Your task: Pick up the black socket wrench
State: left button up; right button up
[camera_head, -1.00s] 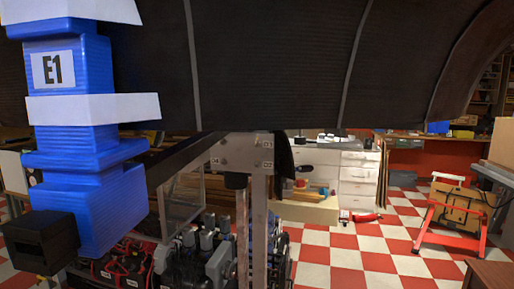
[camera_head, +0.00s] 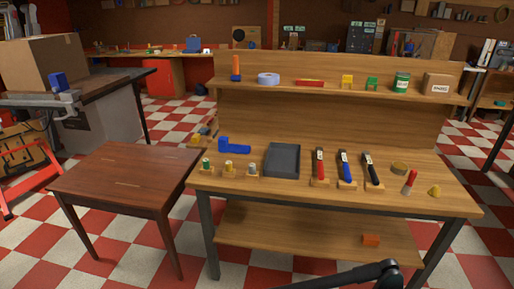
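Three wrench-like tools lean in small wooden holders on the workbench top. The black socket wrench (camera_head: 371,169) is the rightmost, with a dark handle. The blue-handled one (camera_head: 345,168) stands to its left, and the red-and-black one (camera_head: 319,164) is further left. A dark piece of my own arm shows at the bottom edge, well below and in front of the bench top. Neither gripper can be made out.
A grey tray (camera_head: 282,160) lies left of the tools. A brown table (camera_head: 120,180) stands close at left. Checkered floor is open in front.

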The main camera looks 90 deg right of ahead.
aim_at(365, 157)
jog(key=z, duration=4.05)
jog(key=u, duration=0.35)
jog(key=i+l, duration=0.05)
